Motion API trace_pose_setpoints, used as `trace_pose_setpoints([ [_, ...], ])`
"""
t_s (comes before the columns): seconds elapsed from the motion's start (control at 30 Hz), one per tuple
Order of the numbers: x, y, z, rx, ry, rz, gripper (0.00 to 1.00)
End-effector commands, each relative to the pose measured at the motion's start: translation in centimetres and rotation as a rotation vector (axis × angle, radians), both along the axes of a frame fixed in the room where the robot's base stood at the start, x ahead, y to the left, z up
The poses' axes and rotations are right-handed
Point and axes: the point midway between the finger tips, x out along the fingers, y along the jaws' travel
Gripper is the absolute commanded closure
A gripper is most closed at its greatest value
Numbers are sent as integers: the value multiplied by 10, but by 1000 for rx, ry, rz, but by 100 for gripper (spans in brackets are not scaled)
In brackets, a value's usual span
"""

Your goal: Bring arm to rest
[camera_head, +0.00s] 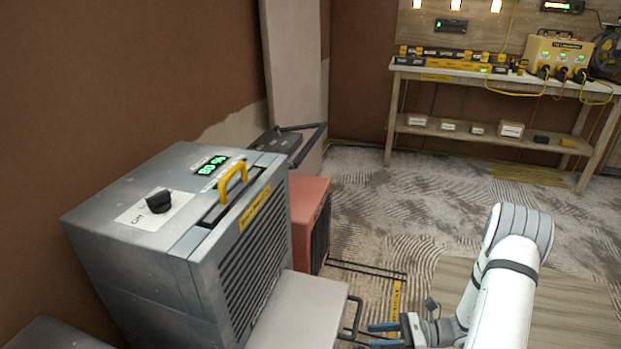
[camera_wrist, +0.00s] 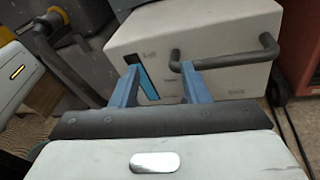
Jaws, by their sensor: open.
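My gripper (camera_head: 384,335) is at the bottom of the head view, at the end of my white arm, beside the handle of a pale box (camera_head: 300,312). In the wrist view my gripper (camera_wrist: 160,78) shows two blue fingers spread apart with nothing between them. The pale box (camera_wrist: 225,35) with a dark bar handle (camera_wrist: 228,60) stands just beyond the fingers. A blue level strip shows on its front, partly behind the left finger. I cannot tell whether a finger touches the box.
A grey machine (camera_head: 180,230) with a knob, green display and yellow handle stands at left. A red unit (camera_head: 308,222) is behind it. A workbench (camera_head: 440,75) with chargers stands at the back right. The patterned floor (camera_head: 400,200) between is mostly clear.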

Motion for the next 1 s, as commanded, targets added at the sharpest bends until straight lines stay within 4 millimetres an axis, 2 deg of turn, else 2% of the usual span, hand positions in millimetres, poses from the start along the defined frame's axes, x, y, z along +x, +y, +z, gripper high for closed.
trace_pose_setpoints([
  [0.03,-1,6,37,-48,-48,63,59],
  [0.3,-25,28,153,-296,-291,390,59],
  [0.63,-66,43,277,-598,-622,771,59],
  [1.0,-112,41,401,-941,-1030,1158,59],
])
